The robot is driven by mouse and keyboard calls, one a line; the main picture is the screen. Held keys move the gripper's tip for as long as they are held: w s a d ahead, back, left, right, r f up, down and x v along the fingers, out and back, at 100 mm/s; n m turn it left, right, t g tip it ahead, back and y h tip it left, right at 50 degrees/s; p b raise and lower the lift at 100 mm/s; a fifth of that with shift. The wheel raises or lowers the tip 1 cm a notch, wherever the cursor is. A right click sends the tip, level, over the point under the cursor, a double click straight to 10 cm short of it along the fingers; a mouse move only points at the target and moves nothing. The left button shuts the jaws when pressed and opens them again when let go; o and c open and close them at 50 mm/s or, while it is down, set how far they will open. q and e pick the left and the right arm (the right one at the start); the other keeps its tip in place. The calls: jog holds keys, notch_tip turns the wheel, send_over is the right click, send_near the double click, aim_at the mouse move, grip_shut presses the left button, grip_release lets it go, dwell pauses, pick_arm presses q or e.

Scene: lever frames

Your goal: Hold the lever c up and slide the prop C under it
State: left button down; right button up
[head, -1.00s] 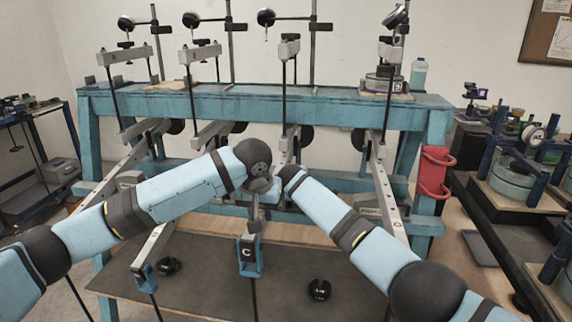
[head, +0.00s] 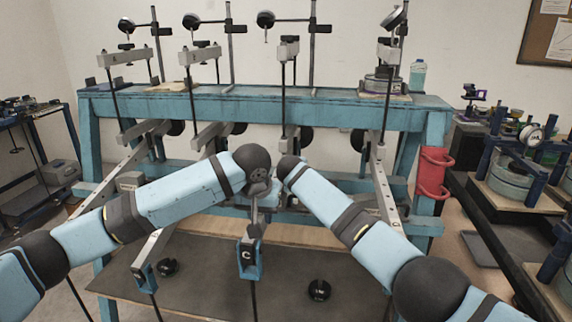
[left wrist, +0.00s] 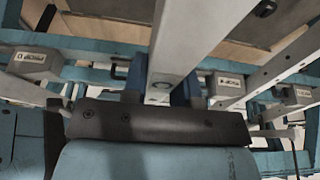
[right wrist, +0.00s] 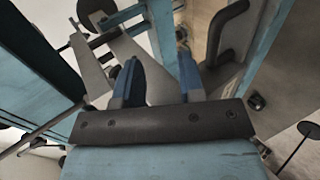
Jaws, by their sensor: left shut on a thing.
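Lever c is a grey bar with a blue end piece marked C (head: 248,255), pointing toward me at the middle of the bench. My left gripper (head: 260,190) is shut on the lever behind that end. In the left wrist view the grey bar (left wrist: 185,45) runs between its fingers. My right gripper (right wrist: 160,85) is close by at the right, mostly hidden by its arm in the head view.
Neighbouring levers run to the left (head: 145,258) and right (head: 388,200). Labelled grey blocks (left wrist: 225,83) sit on the blue crossbar. A black bent bar (right wrist: 232,30) is close to the right gripper. Round black weights (head: 319,290) lie on the low board. A red holder (head: 434,172) hangs at right.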

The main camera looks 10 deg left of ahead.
pick_arm(q)
jog(key=shift+s+d+f, duration=0.1)
jog(key=shift+s+f, duration=0.05)
jog(key=shift+f, duration=0.4)
pick_arm(e)
jog(key=shift+s+a, duration=0.1)
jog(key=shift+a, duration=0.2)
pick_arm(q)
jog(key=shift+s+f, duration=0.1)
jog(key=shift+f, duration=0.2)
pick_arm(e)
jog(key=shift+r, duration=0.1)
pick_arm(q)
jog(key=shift+f, duration=0.1)
pick_arm(e)
jog(key=shift+s, duration=0.1)
pick_arm(q)
jog(key=c, duration=0.9)
grip_release()
jog(key=shift+d, duration=0.1)
jog(key=shift+c, duration=0.2)
jog(key=shift+r, duration=0.25)
